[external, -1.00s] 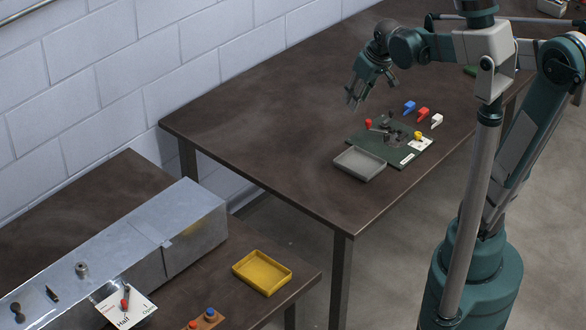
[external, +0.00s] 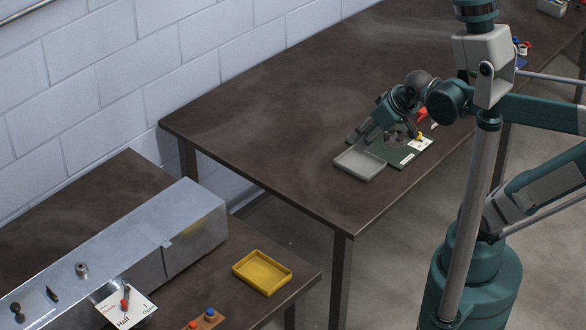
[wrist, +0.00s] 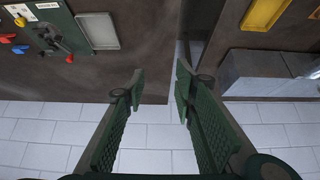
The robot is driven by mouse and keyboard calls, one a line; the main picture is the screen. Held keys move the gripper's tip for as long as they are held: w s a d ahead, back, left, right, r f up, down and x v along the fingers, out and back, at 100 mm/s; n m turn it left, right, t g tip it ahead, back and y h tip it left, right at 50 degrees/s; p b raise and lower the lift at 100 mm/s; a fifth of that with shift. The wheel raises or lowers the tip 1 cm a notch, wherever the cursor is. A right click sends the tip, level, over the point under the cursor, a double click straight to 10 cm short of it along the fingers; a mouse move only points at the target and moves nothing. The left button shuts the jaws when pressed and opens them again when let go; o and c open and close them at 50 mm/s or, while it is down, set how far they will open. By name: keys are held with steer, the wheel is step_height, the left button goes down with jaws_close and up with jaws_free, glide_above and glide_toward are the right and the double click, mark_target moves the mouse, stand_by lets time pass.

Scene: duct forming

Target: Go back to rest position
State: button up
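My gripper (external: 368,130) hangs above the dark table, in front of the green board in the external view. In the wrist view (wrist: 160,80) its two green ribbed fingers are apart with nothing between them. The green board (external: 405,158) carries small dark parts and a white label; my wrist partly hides it. It also shows in the wrist view (wrist: 38,40), with red and blue handles near it. The grey tray (external: 360,164) lies beside the board and looks empty; it is at the top of the wrist view (wrist: 98,31).
A metal duct (external: 120,258) lies on the lower table with a red-levered valve and a card reading "Half" and "Open". A yellow tray (external: 262,272) and a small block with red and blue buttons (external: 205,320) stand nearby. The big table's left part (external: 250,110) is clear.

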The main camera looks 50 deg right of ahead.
steer(key=shift+s+a+f, duration=0.4)
steer(key=shift+s+a, duration=0.15)
steer(key=shift+s, duration=0.1)
step_height(320, 180, down, 16)
steer(key=b, duration=1.6)
steer(key=shift+o, duration=0.6)
steer(key=shift+r, duration=0.1)
stand_by(1.2)
